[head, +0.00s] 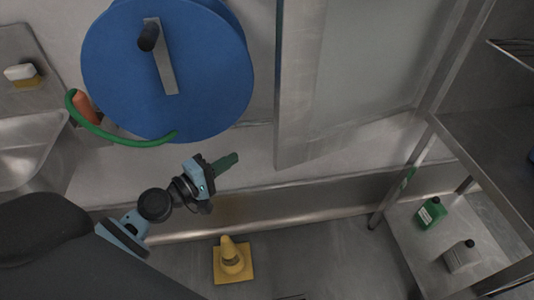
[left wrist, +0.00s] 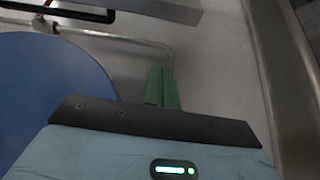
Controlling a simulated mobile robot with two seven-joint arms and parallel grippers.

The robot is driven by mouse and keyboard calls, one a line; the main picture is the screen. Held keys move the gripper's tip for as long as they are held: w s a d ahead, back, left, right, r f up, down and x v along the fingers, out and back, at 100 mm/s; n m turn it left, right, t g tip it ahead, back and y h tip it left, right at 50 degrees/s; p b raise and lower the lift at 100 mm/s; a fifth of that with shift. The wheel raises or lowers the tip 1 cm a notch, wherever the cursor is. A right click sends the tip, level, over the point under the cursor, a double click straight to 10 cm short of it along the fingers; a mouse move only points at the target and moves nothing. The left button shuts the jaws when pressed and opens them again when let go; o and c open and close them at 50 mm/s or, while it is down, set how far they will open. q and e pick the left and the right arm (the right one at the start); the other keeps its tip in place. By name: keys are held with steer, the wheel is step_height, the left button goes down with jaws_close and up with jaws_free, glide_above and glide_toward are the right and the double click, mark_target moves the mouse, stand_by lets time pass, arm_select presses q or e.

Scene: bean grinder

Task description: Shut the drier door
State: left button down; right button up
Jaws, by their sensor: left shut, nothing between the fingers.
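A tall grey metal-framed panel with a pale pane (head: 350,75) stands at the top centre of the head view. It may be the drier door, but no handle or label shows, and its top runs out of view. My left gripper (head: 234,158) is below and left of the panel's lower corner, apart from it in the picture. Its green fingers are closed together with nothing between them, as the left wrist view (left wrist: 162,72) also shows. My right gripper is not in view.
A blue hose reel (head: 200,75) with a green hose (head: 110,134) is up and left of my gripper. A sink (head: 25,150) is at left. A yellow cone (head: 231,258) stands on the floor. A metal shelf (head: 480,150) with a green bottle (head: 431,213) is at right.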

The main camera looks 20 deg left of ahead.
arm_select(q)
steer(key=p+x, duration=0.2)
steer(key=x, duration=0.9)
steer(key=s+d, duration=0.1)
steer(key=s+d+r+p, duration=0.1)
steer(key=s, duration=0.1)
steer(key=shift+d, duration=0.2)
steer(key=shift+s+d+p, duration=0.15)
steer(key=shift+p, duration=0.15)
